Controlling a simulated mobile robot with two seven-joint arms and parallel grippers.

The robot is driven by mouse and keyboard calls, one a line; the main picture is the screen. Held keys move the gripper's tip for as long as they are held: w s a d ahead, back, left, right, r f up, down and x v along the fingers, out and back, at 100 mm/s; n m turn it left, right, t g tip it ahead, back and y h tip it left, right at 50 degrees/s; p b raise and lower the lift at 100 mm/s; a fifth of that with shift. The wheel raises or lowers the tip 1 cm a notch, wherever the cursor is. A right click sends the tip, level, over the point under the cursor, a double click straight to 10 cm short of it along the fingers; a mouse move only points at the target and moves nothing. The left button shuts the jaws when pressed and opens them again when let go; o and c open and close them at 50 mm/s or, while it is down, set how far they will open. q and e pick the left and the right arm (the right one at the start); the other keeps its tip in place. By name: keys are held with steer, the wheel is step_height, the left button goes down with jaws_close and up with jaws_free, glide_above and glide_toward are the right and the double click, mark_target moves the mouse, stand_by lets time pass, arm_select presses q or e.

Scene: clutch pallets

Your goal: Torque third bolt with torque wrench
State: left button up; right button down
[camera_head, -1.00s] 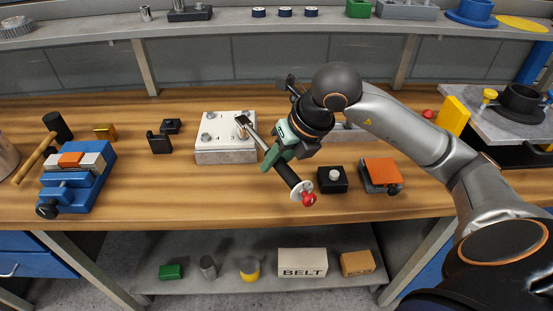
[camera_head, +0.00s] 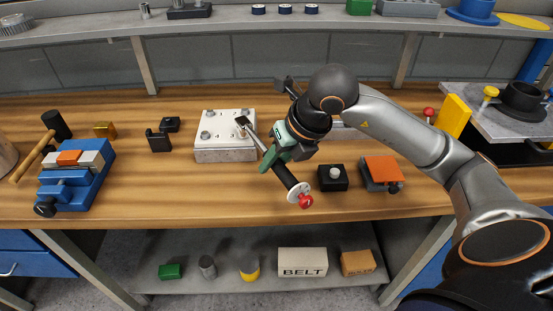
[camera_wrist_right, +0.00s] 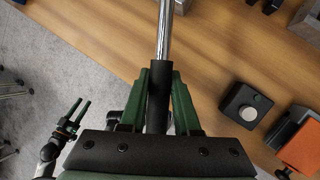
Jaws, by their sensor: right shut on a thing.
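The torque wrench has a bright steel shaft, a black grip (camera_head: 284,175) and a red end knob (camera_head: 305,201). My right gripper (camera_head: 274,156), with green fingers, is shut on it; the right wrist view also shows the fingers (camera_wrist_right: 160,100) around its dark handle. The wrench slants up and left, its head (camera_head: 242,120) over the right part of a pale metal block (camera_head: 225,155). Bolts show on the block, one at the front left (camera_head: 205,135). Whether the head is seated on a bolt is unclear. My left gripper (camera_wrist_right: 78,112) appears low in the right wrist view, fingers apart and empty.
A black block with a pale button (camera_head: 333,178) and an orange-topped block (camera_head: 382,170) stand right of the wrench. A blue vise (camera_head: 70,190) and a hammer (camera_head: 34,158) lie at left. Open wooden bench top (camera_head: 180,195) lies in front of the pale block.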

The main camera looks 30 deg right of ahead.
steer(key=shift+w+a+r+m+h, duration=0.15)
steer(key=shift+a+m+h, duration=0.25)
steer(key=shift+a+m, duration=0.4)
steer(key=shift+a, duration=0.1)
steer(key=shift+w+a+m+h+p, duration=0.15)
steer(key=shift+a+m+p, duration=0.15)
steer(key=shift+a, duration=0.2)
steer(key=shift+w+a+m+h+p, duration=0.15)
steer(key=shift+a+m+p, duration=0.05)
steer(key=shift+a+m, duration=0.25)
steer(key=shift+a, duration=0.1)
steer(key=shift+w+a+m+h, duration=0.2)
steer(key=shift+a+m, duration=0.2)
steer(key=shift+a, duration=0.1)
steer(key=shift+w+a+m+h, duration=0.2)
steer(key=shift+a+m, duration=0.15)
steer(key=shift+a, duration=0.1)
